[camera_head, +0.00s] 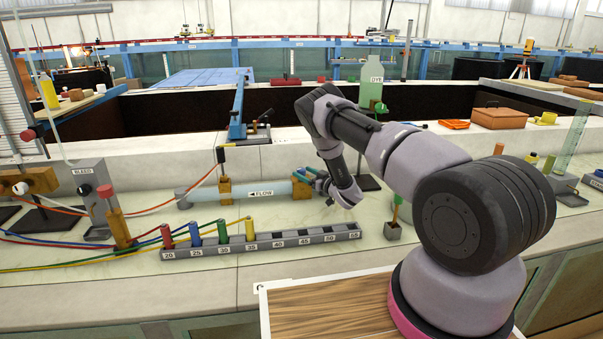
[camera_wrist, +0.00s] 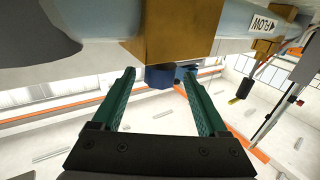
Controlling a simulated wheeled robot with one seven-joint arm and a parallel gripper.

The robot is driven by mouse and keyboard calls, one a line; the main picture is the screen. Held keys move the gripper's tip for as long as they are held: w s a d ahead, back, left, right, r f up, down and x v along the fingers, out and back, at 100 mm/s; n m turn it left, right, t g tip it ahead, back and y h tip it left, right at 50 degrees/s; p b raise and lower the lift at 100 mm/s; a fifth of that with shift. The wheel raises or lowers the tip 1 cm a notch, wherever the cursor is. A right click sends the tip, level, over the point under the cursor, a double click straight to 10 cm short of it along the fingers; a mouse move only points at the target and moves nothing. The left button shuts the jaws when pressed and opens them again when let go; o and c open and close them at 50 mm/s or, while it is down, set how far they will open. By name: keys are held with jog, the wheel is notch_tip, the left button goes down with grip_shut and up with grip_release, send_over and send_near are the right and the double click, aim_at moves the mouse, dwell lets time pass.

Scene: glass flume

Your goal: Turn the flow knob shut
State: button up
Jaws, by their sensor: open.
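The pale blue pipe with the FLOW arrow label (camera_head: 262,193) lies along the bench behind the numbered rack. It also shows in the wrist view (camera_wrist: 225,18), with a brass-coloured valve block (camera_wrist: 170,35) on it. A small dark blue knob (camera_wrist: 160,77) sticks out from that block. My gripper (camera_wrist: 158,82) has two green fingers, apart, with the knob between or just beyond their tips. I cannot tell whether either finger touches it. In the head view my gripper (camera_head: 322,182) is at the right end of the pipe and mostly covers the knob.
A grey numbered rack (camera_head: 290,240) with coloured plugs and hoses stands in front of the pipe. A grey BLEED box (camera_head: 90,190) stands at the left. A green DYE bottle (camera_head: 371,82) stands behind my arm.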

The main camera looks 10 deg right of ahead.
jog(key=shift+x, duration=1.1)
grip_shut()
